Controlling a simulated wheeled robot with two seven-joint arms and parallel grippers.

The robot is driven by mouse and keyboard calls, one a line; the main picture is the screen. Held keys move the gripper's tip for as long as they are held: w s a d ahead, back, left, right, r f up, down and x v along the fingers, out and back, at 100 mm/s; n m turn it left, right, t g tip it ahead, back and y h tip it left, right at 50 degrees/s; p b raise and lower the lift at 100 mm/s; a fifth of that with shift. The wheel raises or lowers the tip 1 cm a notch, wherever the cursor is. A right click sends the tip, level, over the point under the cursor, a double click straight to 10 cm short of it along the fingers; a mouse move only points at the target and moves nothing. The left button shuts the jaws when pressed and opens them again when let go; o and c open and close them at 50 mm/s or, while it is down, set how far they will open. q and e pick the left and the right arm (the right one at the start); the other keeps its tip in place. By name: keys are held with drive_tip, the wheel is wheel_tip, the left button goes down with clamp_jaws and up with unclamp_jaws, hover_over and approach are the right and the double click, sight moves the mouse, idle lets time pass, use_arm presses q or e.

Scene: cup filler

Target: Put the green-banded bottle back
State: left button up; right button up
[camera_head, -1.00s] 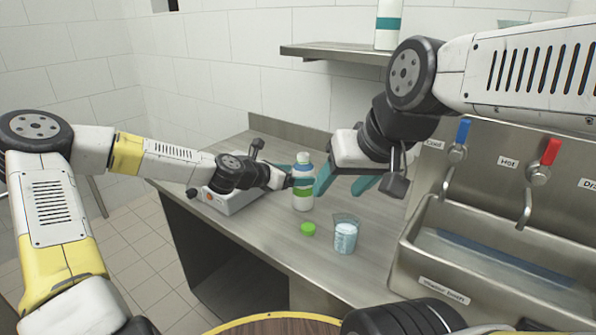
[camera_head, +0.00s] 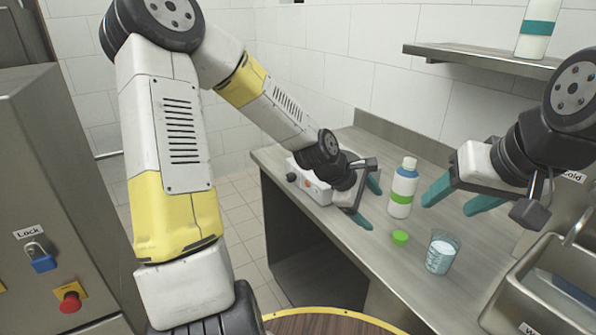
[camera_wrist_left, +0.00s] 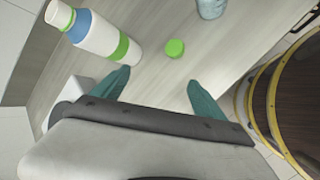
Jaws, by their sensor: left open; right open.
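The green-banded bottle (camera_head: 401,193) stands upright on the steel counter. It is white with a blue upper part and a green band, and it also shows at the upper left of the left wrist view (camera_wrist_left: 96,35). My left gripper (camera_head: 368,204) is open and empty, just left of the bottle and apart from it. In the left wrist view, its teal fingers (camera_wrist_left: 155,78) have bare counter between them. My right gripper (camera_head: 447,207) is open and empty to the right of the bottle, its fingers pointing toward it.
A green cap (camera_head: 400,237) lies on the counter in front of the bottle. A beaker of pale liquid (camera_head: 441,255) stands right of it. A white device (camera_head: 312,187) sits behind my left gripper. A sink (camera_head: 540,300) is at right. A shelf (camera_head: 480,58) holds a teal-banded bottle (camera_head: 538,27).

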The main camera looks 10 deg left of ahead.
use_arm(q)
drive_tip(key=s+a+r+m+t+y, duration=0.1)
drive_tip(key=s+a+r+m+y, duration=0.3)
drive_tip(key=s+a+r+m, duration=1)
drive_tip(key=s+a+r, duration=0.3)
drive_tip(key=s+r, duration=0.1)
drive_tip(key=s, duration=0.2)
drive_tip(key=shift+a+m+t+y, duration=0.15)
drive_tip(key=shift+m+t+y, duration=0.15)
drive_tip(key=shift+m+t, duration=0.1)
